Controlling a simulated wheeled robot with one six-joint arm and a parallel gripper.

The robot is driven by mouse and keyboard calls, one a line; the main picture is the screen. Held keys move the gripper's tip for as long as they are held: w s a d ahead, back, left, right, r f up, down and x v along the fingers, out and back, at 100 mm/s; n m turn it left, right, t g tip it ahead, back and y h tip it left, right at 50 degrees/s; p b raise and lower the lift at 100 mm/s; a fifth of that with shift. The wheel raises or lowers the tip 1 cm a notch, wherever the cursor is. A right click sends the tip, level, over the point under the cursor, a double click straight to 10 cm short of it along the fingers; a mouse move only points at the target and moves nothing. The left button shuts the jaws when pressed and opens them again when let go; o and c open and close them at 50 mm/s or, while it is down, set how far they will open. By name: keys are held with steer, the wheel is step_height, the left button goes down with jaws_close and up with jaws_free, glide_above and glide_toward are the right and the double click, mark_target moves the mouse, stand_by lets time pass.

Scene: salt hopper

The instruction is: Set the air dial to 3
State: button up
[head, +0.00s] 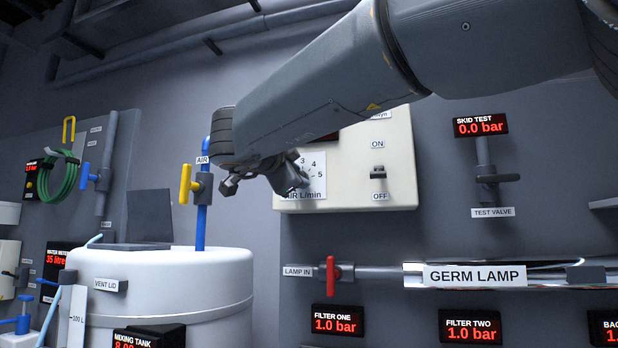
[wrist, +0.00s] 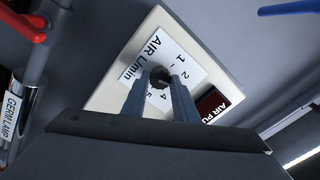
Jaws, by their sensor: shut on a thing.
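The air dial is a small dark knob (wrist: 160,80) on a white scale plate marked "AIR L/min" (wrist: 142,62), seen in the wrist view. My gripper (wrist: 161,84) has its two fingers on either side of the knob and is shut on it. The numbers 1, 2, 4 and 5 show around the knob; the pointer's setting cannot be told. In the head view my gripper (head: 268,183) is in front of the scale plate (head: 314,165), where 3, 4 and 5 show. The knob is hidden there behind my gripper.
The cream box (head: 345,190) also carries an ON/OFF switch (head: 378,175). A yellow-handled valve (head: 190,184) on a blue pipe stands close left of my gripper. A white tank (head: 190,285) is below left, and a red lamp valve (head: 332,270) below.

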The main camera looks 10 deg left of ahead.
steer(key=shift+m+b, duration=0.35)
steer(key=shift+m, duration=1.25)
steer(key=o, duration=1.1)
steer(key=shift+c, duration=0.2)
steer(key=s+b, duration=0.2)
steer(key=s, duration=0.5)
steer(key=shift+s+a, duration=0.3)
steer(key=shift+s, duration=0.1)
